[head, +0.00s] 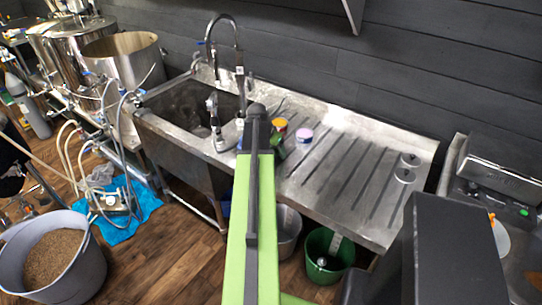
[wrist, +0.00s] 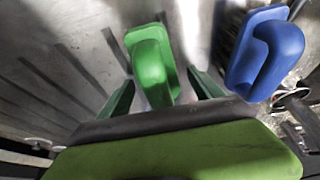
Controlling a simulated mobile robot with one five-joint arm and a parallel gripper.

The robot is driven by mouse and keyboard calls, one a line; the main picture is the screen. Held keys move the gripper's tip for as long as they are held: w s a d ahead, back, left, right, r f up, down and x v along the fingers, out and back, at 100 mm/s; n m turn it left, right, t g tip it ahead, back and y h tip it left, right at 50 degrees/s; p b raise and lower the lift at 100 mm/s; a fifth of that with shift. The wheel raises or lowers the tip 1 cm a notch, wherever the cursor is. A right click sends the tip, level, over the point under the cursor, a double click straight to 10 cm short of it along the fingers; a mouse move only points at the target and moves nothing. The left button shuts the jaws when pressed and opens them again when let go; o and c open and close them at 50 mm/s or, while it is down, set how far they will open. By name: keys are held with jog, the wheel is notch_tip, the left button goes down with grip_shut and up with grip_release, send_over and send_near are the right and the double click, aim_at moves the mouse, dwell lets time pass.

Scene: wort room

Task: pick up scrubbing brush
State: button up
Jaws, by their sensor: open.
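A green scrubbing brush (wrist: 150,62) with a raised looped handle lies on the metal drainboard, in the middle of the wrist view. A blue brush of like shape (wrist: 262,55) lies to its right. My gripper (wrist: 160,80) is open, with one dark green finger on each side of the green brush's near end. I cannot tell whether either finger touches it. In the head view my arm covers most of this spot; a bit of green (head: 278,141) shows just right of the arm.
The steel sink (head: 185,105) with a tall faucet is left of my arm. Two small round tubs, one yellow-topped (head: 281,124) and one pink-and-purple (head: 304,135), stand on the ribbed drainboard (head: 350,150). Its right part is mostly clear, with metal weights (head: 404,174) near the edge.

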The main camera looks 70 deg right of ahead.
grip_shut()
notch_tip(320, 180, up, 5)
jog(key=p, duration=0.4)
jog(key=shift+f+p, duration=0.2)
jog(key=shift+p, duration=0.15)
jog(key=s+a+r+p, duration=0.6)
jog(key=s+a, duration=0.1)
jog(key=s, duration=0.2)
jog(key=shift+s+r, duration=0.2)
jog(key=shift+s, duration=0.05)
jog(key=w+a+f+m+g+y+b, duration=0.1)
jog(key=w+a+f+m+b, duration=0.1)
jog(key=w+m, duration=0.3)
jog(key=shift+w+a+f+g+b, duration=0.2)
jog(key=shift+a+f+g+b, duration=0.2)
jog(key=shift+a, duration=0.2)
